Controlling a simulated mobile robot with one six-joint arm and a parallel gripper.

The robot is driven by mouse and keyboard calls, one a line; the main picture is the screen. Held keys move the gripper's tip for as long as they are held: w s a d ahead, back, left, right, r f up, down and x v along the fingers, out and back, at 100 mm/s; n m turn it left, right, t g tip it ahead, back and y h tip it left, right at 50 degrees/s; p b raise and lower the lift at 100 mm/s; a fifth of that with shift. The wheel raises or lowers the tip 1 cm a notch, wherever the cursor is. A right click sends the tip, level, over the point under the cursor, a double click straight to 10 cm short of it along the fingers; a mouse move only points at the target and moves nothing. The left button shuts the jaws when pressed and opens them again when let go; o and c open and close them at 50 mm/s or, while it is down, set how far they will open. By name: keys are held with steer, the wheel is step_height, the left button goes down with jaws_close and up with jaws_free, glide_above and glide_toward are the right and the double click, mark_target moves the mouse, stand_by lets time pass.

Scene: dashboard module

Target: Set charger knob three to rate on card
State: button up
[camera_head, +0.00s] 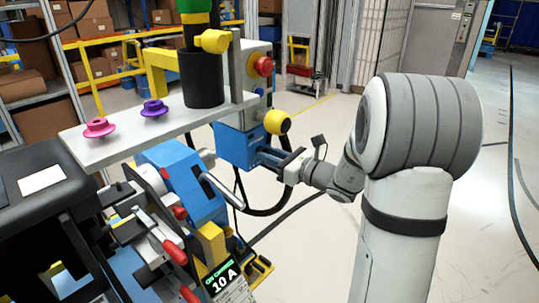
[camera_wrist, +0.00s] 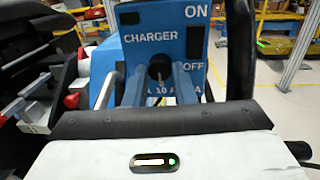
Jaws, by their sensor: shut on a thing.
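The blue charger box (camera_head: 238,148) stands beyond the white shelf in the head view. In the wrist view its blue face (camera_wrist: 136,58) reads CHARGER, with ON and OFF at the right. A small black knob (camera_wrist: 159,65) sits below the word, above a row of rate labels where "10 A" is readable. My gripper (camera_wrist: 160,78) is shut on this knob, one blue finger on each side; the fingers hide parts of the labels. The pointer direction is unclear. In the head view my gripper (camera_head: 268,155) meets the box from the right. The card (camera_head: 226,279) reads ON CHARGE 10 A.
A yellow ball knob (camera_head: 277,122) and a red button (camera_head: 263,66) sit near the box. A black cable (camera_head: 270,210) loops below my gripper. The white shelf (camera_head: 135,125) holds pink and purple knobs. Open floor lies to the right.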

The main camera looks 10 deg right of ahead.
steer(key=o, duration=1)
steer(key=b+v, duration=0.1)
steer(key=v, duration=0.7)
steer(key=shift+a, duration=0.1)
